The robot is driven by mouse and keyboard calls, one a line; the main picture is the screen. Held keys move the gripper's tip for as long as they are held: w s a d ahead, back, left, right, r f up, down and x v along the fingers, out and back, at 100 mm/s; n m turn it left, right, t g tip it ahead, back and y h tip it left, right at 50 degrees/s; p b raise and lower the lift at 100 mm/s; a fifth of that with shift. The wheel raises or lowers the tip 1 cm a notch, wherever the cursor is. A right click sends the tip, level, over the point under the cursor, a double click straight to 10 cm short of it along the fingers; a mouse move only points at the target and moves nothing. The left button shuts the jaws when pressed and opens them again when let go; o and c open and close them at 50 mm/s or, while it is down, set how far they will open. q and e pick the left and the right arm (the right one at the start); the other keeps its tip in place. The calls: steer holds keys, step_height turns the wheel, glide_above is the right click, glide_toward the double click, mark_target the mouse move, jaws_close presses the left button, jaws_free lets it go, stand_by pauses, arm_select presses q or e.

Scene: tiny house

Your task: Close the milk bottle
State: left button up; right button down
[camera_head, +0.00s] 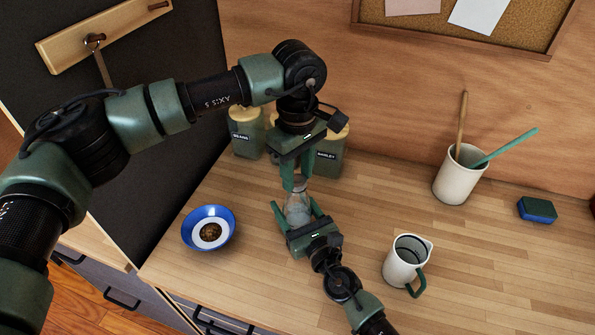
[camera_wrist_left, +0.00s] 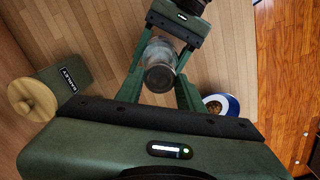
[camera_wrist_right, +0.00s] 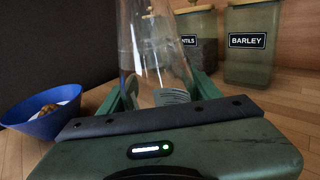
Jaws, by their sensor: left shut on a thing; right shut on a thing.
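The clear glass milk bottle (camera_head: 298,209) stands upright on the wooden counter; it also shows in the right wrist view (camera_wrist_right: 152,45). My right gripper (camera_head: 297,214) reaches in from the front and is shut around the bottle's body. My left gripper (camera_head: 295,184) points down from above at the bottle's top. In the left wrist view, a round grey cap (camera_wrist_left: 160,78) sits between my left fingers, in line with the bottle (camera_wrist_left: 160,50). My left gripper is shut on this cap. Whether the cap touches the bottle's mouth is hidden by the fingers.
A blue bowl (camera_head: 190,229) stands left of the bottle. Labelled jars, including barley (camera_head: 328,164) and beans (camera_head: 247,142), stand behind. A white jug (camera_head: 402,264), a utensil cup (camera_head: 455,182) and a sponge (camera_head: 537,209) are right. The counter between bottle and utensil cup is clear.

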arm_select(q)
steer(key=m, duration=1.4)
steer(key=shift+m, duration=0.3)
steer(key=m, duration=0.4)
steer(key=shift+a+m, duration=0.1)
steer(key=shift+m, duration=0.2)
steer(key=o, duration=1.3)
steer(key=shift+r, duration=0.1)
